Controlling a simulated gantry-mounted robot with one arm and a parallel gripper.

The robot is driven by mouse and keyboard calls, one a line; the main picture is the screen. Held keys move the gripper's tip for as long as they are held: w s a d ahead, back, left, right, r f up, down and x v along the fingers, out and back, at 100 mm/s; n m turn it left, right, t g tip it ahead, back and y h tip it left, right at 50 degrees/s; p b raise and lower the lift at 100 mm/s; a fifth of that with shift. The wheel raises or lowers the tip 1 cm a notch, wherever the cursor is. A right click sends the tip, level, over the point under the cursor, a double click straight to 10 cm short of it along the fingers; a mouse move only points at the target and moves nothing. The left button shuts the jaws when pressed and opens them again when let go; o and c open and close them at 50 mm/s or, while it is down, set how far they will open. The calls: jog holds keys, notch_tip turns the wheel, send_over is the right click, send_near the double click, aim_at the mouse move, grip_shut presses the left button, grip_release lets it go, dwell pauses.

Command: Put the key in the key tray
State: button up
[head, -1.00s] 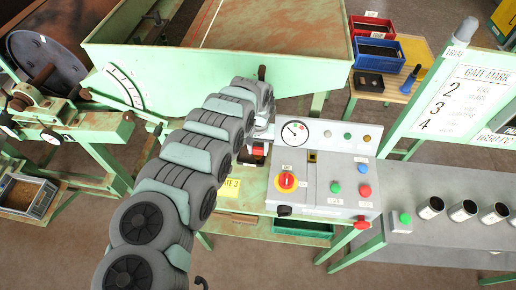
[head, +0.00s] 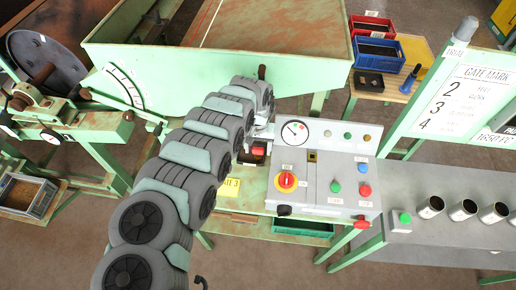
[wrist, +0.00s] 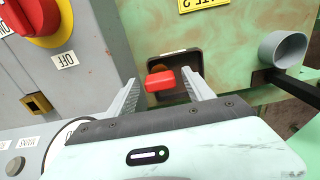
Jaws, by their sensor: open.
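In the wrist view, the key's red handle (wrist: 160,82) sits between the two fingers of my gripper (wrist: 160,76), at the near side of a small dark tray (wrist: 188,58). My gripper is open, with a gap on each side of the handle. The key's shaft is hidden, and I cannot tell whether the key rests on the tray floor. In the head view, the red handle (head: 258,151) and the dark tray (head: 248,161) show just left of the grey control panel. The fingers are hard to make out there.
The control panel (head: 330,170) carries a red and yellow rotary switch (head: 287,182) and a yellow-framed square socket (head: 312,156). A grey round-ended part (wrist: 283,48) and a dark bar stand right of the tray in the wrist view. The green hopper (head: 180,60) rises behind.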

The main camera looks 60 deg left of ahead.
notch_tip(320, 180, up, 12)
jog(key=shift+p, duration=0.3)
dwell(0.6)
